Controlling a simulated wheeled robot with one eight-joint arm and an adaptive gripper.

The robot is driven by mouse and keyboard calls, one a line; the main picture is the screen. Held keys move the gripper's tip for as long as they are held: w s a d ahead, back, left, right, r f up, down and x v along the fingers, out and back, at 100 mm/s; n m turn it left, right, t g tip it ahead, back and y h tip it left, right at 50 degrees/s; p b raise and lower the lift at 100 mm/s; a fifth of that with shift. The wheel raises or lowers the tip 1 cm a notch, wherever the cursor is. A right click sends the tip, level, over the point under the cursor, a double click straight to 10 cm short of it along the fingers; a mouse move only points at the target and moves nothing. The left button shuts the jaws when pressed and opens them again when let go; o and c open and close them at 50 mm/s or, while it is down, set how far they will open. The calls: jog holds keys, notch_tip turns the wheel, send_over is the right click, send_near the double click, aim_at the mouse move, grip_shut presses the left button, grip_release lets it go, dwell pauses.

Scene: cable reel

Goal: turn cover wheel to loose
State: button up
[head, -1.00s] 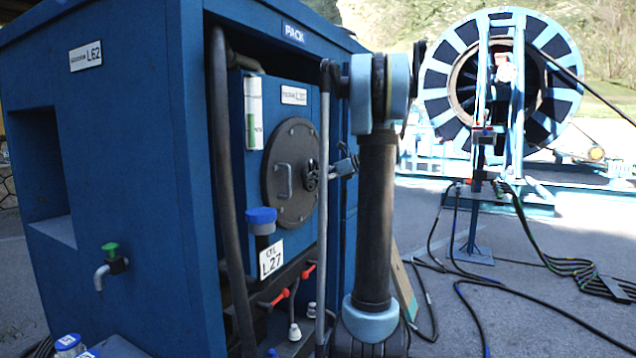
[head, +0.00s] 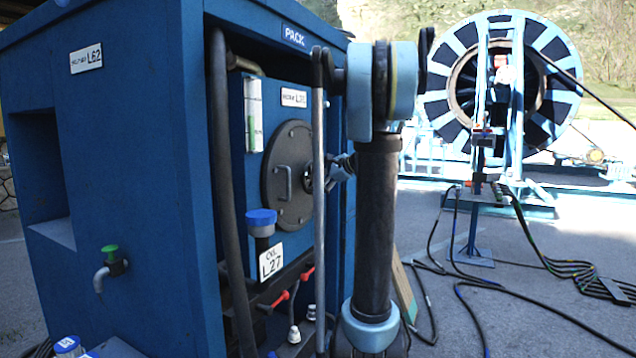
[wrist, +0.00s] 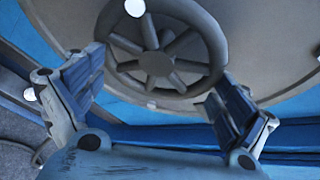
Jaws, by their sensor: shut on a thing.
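The cover (head: 288,195) is a round dark grey disc with a bar handle on the front of the blue pack. The cover wheel (head: 308,180) is a small dark spoked wheel at the cover's right side, partly hidden behind a vertical grey rod. In the wrist view the wheel (wrist: 157,64) is large, with a round hub and several spokes, in front of the cover (wrist: 265,55). In the head view my gripper (head: 341,168) reaches the wheel from the right.
A blue-capped pipe (head: 262,222) and red levers (head: 282,287) sit below the cover. A dark vertical hose (head: 222,180) runs at the pack's left edge. A cable reel (head: 455,75) stands behind, with cables (head: 500,285) on the ground at right.

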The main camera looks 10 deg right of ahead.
jog(key=shift+o, duration=0.3)
jog(key=n+t, duration=0.1)
jog(key=n, duration=0.1)
jog(key=n+t+h, duration=0.1)
jog(key=n, duration=0.1)
jog(key=shift+s+a+n+t, duration=0.2)
jog(key=shift+s+n+t, duration=0.1)
jog(key=shift+s+t, duration=0.1)
jog(key=n+t, duration=0.2)
jog(key=n, duration=0.3)
jog(key=shift+s+a+r+t+y, duration=0.1)
jog(key=shift+r+t+y, duration=0.2)
jog(key=shift+t, duration=0.1)
jog(key=shift+c, duration=0.3)
jog(key=n, duration=0.2)
jog(key=n+t+y, duration=0.1)
jog(key=n, duration=0.1)
jog(key=shift+s+r+n+y, duration=0.1)
jog(key=shift+n+y, duration=0.2)
jog(key=shift+n, duration=0.1)
jog(key=shift+s+a+n+t+y, duration=0.15)
jog(key=shift+n+y, duration=0.4)
jog(key=shift+n, duration=0.8)
jog(key=shift+w+d+n+t+y, duration=0.15)
jog(key=shift+n+y, duration=0.4)
jog(key=shift+n, duration=0.8)
jog(key=shift+c, duration=0.2)
jog(key=shift+s+a, duration=0.1)
jog(key=o, duration=0.6)
jog(key=shift+o, duration=0.7)
